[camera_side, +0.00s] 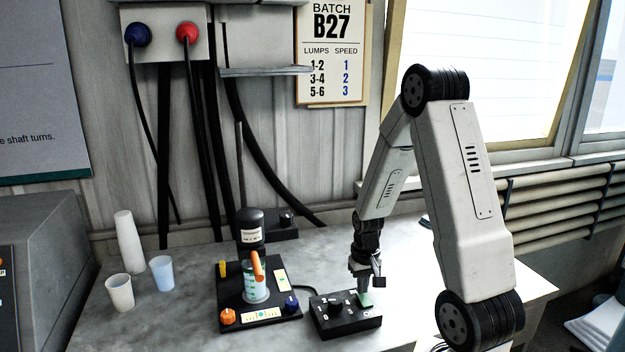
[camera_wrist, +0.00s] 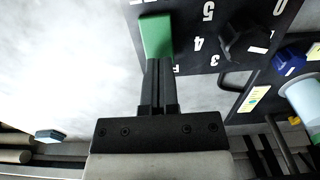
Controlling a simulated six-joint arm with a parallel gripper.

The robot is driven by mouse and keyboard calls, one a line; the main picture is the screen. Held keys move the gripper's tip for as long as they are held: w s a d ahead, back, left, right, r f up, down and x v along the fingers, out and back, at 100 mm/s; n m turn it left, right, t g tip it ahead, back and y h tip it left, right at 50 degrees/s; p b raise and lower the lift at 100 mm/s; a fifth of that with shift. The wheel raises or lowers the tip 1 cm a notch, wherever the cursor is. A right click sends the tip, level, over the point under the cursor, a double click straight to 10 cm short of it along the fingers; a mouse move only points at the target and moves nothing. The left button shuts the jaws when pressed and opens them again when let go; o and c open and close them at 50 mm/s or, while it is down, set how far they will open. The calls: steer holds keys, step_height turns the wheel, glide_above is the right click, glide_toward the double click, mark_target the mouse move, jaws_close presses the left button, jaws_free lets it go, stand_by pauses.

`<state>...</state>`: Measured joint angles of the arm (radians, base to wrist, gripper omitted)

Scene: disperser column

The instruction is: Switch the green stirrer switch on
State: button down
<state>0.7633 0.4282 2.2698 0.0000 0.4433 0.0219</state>
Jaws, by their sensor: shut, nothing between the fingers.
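The green stirrer switch (camera_wrist: 156,36) is a flat green lever on a black control box (camera_side: 345,322). In the side view the switch (camera_side: 365,299) is at the box's right end. My gripper (camera_wrist: 159,62) is shut and empty. Its fingertips meet the near edge of the green switch in the wrist view; I cannot tell if they touch it. In the side view my gripper (camera_side: 361,284) is right above the switch, pointing down. The switch's on or off position cannot be read clearly.
A black numbered dial (camera_wrist: 243,42) is beside the switch on the same box. Left of the box, a black stirrer stand (camera_side: 233,312) holds a glass beaker (camera_side: 256,284), with an orange knob (camera_side: 228,316). Plastic cups (camera_side: 120,292) stand farther left. The counter in front is clear.

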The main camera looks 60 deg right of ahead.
steer(key=shift+f, duration=0.45)
stand_by(0.4)
steer(key=shift+r, duration=3.55)
steer(key=shift+w+a, duration=0.3)
steer(key=shift+a, duration=0.2)
steer(key=w+a+n+t, duration=0.1)
steer(key=a+n, duration=0.3)
steer(key=a, duration=0.7)
steer(key=w+a+n+t, duration=0.1)
steer(key=a+n, duration=0.4)
steer(key=a, duration=0.6)
steer(key=shift+w+r+t, duration=0.3)
steer(key=shift+w+r, duration=0.15)
steer(key=shift+w, duration=0.4)
